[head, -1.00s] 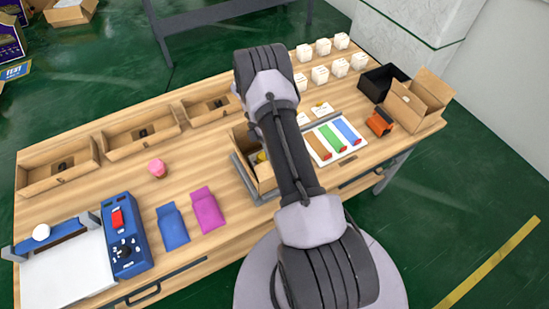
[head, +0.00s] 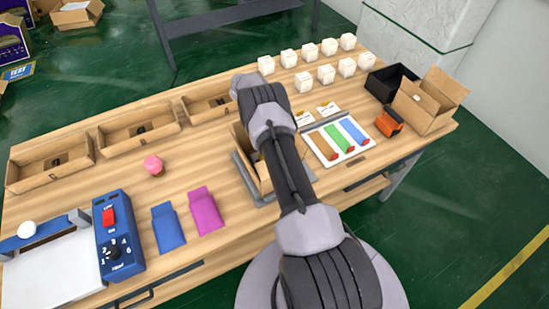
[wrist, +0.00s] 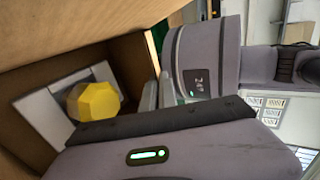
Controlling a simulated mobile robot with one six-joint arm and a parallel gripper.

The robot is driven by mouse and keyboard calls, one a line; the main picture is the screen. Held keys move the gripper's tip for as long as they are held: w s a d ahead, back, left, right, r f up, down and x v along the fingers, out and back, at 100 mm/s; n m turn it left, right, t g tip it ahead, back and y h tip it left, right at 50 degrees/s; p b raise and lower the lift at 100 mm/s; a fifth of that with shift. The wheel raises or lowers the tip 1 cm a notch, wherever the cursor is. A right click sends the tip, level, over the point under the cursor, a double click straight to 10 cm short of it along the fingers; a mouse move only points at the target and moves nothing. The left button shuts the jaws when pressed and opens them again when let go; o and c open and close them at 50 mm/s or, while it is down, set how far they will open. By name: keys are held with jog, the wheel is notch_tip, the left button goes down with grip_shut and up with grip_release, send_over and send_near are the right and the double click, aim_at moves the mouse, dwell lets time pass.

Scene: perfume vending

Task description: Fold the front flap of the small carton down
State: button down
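The small carton (head: 264,187) stands on the table in a grey metal holder (head: 242,172), in the middle of the head view. My arm crosses in front of it and hides its right part. In the wrist view the brown carton wall (wrist: 130,72) is very close, and a yellow faceted cap (wrist: 93,101) on a white piece (wrist: 45,110) shows inside the carton. My gripper (wrist: 155,128) fills the lower part of the wrist view, close beside the carton opening. Its fingertips do not show clearly, and the head view hides them behind the arm. The front flap cannot be made out clearly.
A tray with brown, green and blue strips (head: 316,140) lies right of the carton. Blue (head: 168,228) and magenta (head: 206,210) pouches and a pink round item (head: 154,165) lie left. Open cardboard trays (head: 140,131) line the back. A blue machine (head: 118,240) stands front left.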

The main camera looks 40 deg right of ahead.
jog(key=c, duration=1.6)
grip_release()
jog(key=shift+c, duration=0.2)
jog(key=shift+r, duration=0.15)
jog(key=r+p, duration=0.1)
jog(key=r, duration=0.1)
jog(key=s+r, duration=0.1)
jog(key=r, duration=0.1)
jog(key=shift+a+p, duration=0.2)
jog(key=shift+p, duration=0.2)
jog(key=s+a+p, duration=0.2)
jog(key=s+a, duration=0.5)
jog(key=s, duration=0.6)
jog(key=shift+a+r, duration=0.2)
jog(key=shift+r, duration=0.2)
